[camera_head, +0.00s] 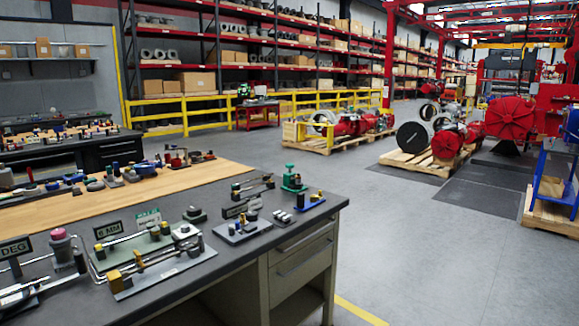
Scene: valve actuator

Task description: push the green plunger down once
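A small green device with an upright knob, which looks like the green plunger (291,178), stands near the far right corner of the dark-topped workbench (330,203). It is small in the picture, and I cannot tell how far its knob stands up. Neither of my grippers is in view.
A blue-based fixture (311,203) and a grey-plated fixture (242,233) sit near the green device. More fixtures with rods and knobs crowd the bench to the left. Open grey floor (420,250) lies right of the bench. Pallets with red machinery stand beyond.

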